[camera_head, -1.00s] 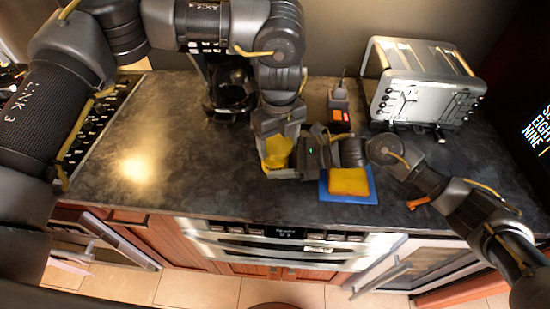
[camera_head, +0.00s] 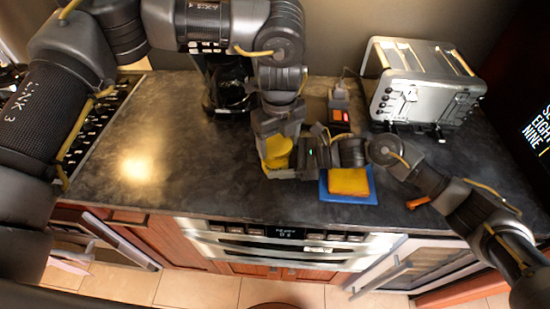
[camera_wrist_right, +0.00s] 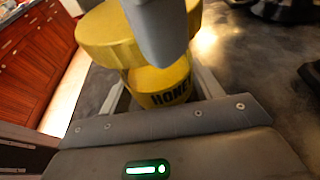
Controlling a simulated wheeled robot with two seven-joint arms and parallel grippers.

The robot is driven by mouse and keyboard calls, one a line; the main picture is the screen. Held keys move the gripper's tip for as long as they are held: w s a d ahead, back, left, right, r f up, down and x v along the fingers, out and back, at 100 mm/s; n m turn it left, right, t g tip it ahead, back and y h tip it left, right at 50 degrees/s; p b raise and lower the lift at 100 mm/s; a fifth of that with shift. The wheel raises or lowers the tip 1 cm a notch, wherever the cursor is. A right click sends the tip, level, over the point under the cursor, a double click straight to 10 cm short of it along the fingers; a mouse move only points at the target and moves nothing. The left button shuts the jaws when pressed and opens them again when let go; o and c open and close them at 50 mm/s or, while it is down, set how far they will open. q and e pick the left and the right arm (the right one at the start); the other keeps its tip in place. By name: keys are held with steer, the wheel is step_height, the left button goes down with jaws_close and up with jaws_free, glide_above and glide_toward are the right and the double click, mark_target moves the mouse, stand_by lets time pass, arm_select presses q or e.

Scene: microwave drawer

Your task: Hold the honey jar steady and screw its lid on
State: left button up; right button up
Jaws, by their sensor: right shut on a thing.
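The yellow honey jar (camera_wrist_right: 165,88), with dark HONEY lettering, sits between the fingers of my right gripper (camera_wrist_right: 160,92), which is shut on it. The wider yellow lid (camera_wrist_right: 105,38) is over the jar's top in the right wrist view; I cannot tell whether its threads are engaged. A grey finger of my left gripper (camera_head: 278,138) stands against or just in front of the lid; its other finger is hidden, so its grip is unclear. In the head view, the yellow jar and lid (camera_head: 277,152) show below my left gripper, partly covered.
A blue board (camera_head: 348,197) with a yellow sponge (camera_head: 348,181) lies just right of the grippers. A silver toaster oven (camera_head: 420,85) stands at the back right. A dark coffee maker (camera_head: 230,92) stands behind. The dark counter (camera_head: 190,165) is clear on the left.

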arm_select(q)
steer(key=c, duration=0.5)
steer(key=m, duration=0.6)
steer(key=shift+d, duration=0.15)
steer(key=shift+c, duration=0.2)
steer(key=m, duration=0.3)
steer(key=shift+d+r+m, duration=0.1)
steer(key=shift+m, duration=0.2)
steer(key=m, duration=0.3)
steer(key=shift+s+m, duration=0.1)
steer(key=shift+m, duration=0.2)
steer(key=m, duration=0.5)
steer(key=shift+s+d, duration=0.1)
steer(key=shift+s, duration=0.05)
steer(key=o, duration=1)
steer(key=shift+a, duration=0.25)
steer(key=n, duration=0.4)
steer(key=shift+a+n, duration=0.1)
steer(key=shift+n, duration=0.3)
